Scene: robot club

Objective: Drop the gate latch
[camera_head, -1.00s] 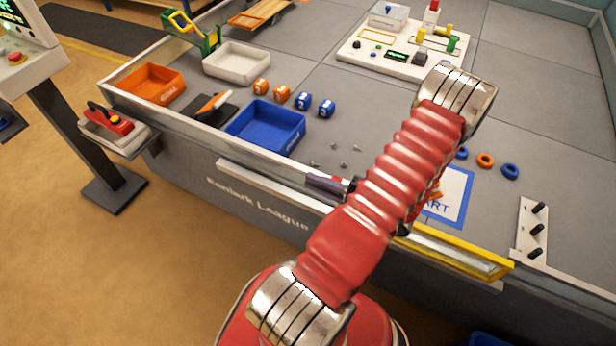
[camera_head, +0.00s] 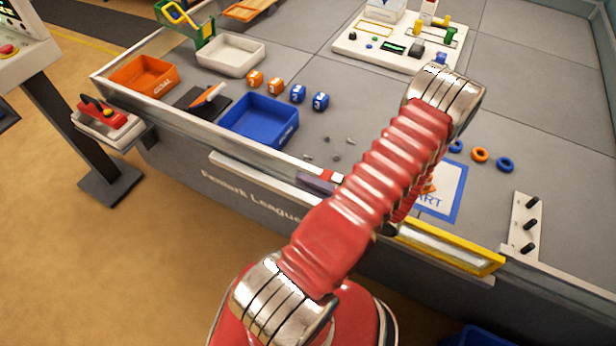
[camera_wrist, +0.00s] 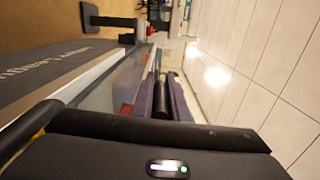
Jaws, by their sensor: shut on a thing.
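The gate (camera_head: 450,247) is a clear panel with a yellow frame at the table's front edge, right of my arm. Its yellow edge also shows at the left of the wrist view (camera_wrist: 38,136). My gripper's purple fingers (camera_head: 316,184) show at the front wall, left of my arm, beside a small red part (camera_head: 332,176). In the wrist view my gripper (camera_wrist: 167,88) is shut on a black bar (camera_wrist: 162,102), which looks like the latch handle. A red part (camera_wrist: 126,109) lies just left of the fingers. My arm hides the latch's mount from the head camera.
A blue bin (camera_head: 262,122), orange bin (camera_head: 143,76) and white tray (camera_head: 230,55) stand left on the table. Small loose parts (camera_head: 335,156) lie behind the wall. A pegboard (camera_head: 525,225) and rings (camera_head: 480,155) are at right. The front wall (camera_head: 230,168) runs close to my gripper.

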